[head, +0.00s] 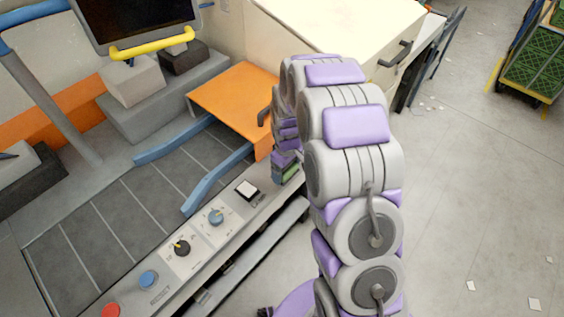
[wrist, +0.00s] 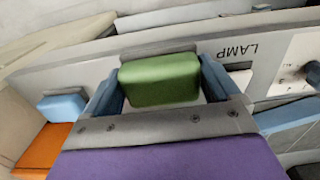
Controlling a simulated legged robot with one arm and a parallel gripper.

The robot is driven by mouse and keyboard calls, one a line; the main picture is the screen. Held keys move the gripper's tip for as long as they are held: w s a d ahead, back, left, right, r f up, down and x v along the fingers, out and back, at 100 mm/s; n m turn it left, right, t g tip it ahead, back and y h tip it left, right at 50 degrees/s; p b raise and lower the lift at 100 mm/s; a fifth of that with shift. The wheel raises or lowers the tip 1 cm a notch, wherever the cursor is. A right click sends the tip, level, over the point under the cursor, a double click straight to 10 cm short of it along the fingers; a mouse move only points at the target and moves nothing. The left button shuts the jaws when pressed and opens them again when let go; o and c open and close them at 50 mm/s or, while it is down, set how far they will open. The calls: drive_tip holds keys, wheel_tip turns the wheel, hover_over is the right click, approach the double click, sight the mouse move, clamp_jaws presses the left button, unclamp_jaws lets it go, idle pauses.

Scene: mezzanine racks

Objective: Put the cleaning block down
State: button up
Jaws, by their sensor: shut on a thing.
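The cleaning block is green and shows in the wrist view (wrist: 158,80) between the two blue-grey fingers of my gripper (wrist: 160,84). My gripper is shut on it, with one finger at each side. In the head view my gripper (head: 286,163) is beside the orange surface, near the far end of the control panel, and a small bit of the green block (head: 289,174) shows below it. My arm hides part of the area to the right. I cannot tell whether the block touches anything beneath it.
The control panel (head: 165,287) has knobs, buttons and a white switch (head: 247,189). Blue guide rails (head: 218,178) cross the dark grey deck (head: 110,220) beside the orange plate (head: 232,95). A cream cabinet (head: 345,30) stands behind. The floor at right is mostly clear.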

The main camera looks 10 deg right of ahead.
drive_tip(key=w, duration=0.6)
drive_tip(key=shift+w+f+b, duration=0.15)
drive_tip(key=shift+f+b, duration=0.2)
drive_tip(key=shift+f, duration=0.05)
drive_tip(key=shift+f+b, duration=0.5)
drive_tip(key=shift+f, duration=1.25)
drive_tip(key=shift+r, duration=0.1)
drive_tip(key=o, duration=0.9)
drive_tip(key=shift+c, duration=0.2)
